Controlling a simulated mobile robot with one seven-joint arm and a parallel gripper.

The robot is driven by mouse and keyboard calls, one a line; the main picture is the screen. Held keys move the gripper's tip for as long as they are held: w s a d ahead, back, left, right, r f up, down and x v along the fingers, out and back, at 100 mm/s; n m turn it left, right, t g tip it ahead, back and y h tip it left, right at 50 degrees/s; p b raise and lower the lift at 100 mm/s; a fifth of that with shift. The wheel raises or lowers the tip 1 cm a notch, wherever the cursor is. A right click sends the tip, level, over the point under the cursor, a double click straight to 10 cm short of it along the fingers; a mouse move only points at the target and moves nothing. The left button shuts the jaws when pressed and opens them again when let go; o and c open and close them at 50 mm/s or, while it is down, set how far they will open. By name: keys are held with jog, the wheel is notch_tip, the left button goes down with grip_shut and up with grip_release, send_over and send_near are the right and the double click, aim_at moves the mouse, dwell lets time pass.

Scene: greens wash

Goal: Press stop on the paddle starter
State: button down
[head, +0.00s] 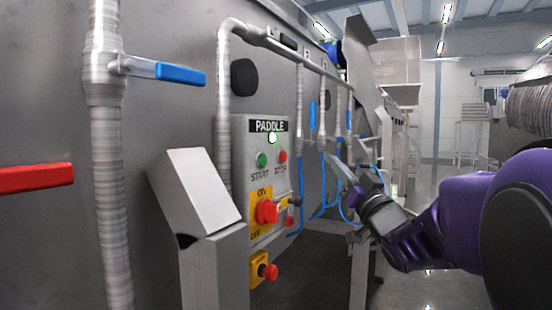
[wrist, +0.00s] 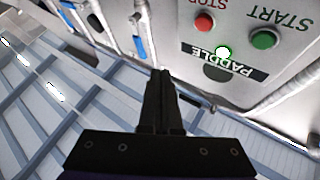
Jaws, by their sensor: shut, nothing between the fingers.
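The paddle starter panel (head: 257,182) is on the steel wall in the head view, under a PADDLE label. Its red STOP button (head: 281,156) sits right of its green START button (head: 262,159). A lamp (head: 272,137) above them glows whitish green. The wrist view shows the panel upside down, with the STOP button (wrist: 204,22), START button (wrist: 264,39) and lit lamp (wrist: 222,53). My gripper (head: 334,164) is to the right of the panel, apart from the buttons. In the wrist view my gripper (wrist: 161,73) has its fingers together and empty.
Below the buttons is a red ON/OFF switch (head: 267,211) on yellow, and lower a red mushroom button (head: 268,271). A steel pipe (head: 223,120) runs beside the panel. Blue-handled valves (head: 312,116) and hoses stand between panel and gripper. A grey box post (head: 204,190) is in front left.

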aim_at(283, 157)
jog(key=shift+a, duration=0.1)
jog(key=w+a, duration=0.5)
jog(key=a, duration=0.2)
jog(key=shift+p, duration=0.35)
jog(key=shift+a, duration=0.15)
dwell(1.7)
jog(key=shift+w+a+b, duration=0.2)
jog(key=shift+a+b, duration=0.1)
jog(key=shift+b, duration=0.1)
jog(key=shift+w+a, duration=0.25)
jog(key=shift+a, duration=0.1)
dwell(0.7)
jog(key=shift+s+d+b, duration=0.35)
jog(key=shift+s+d, duration=0.15)
jog(key=shift+d, duration=0.2)
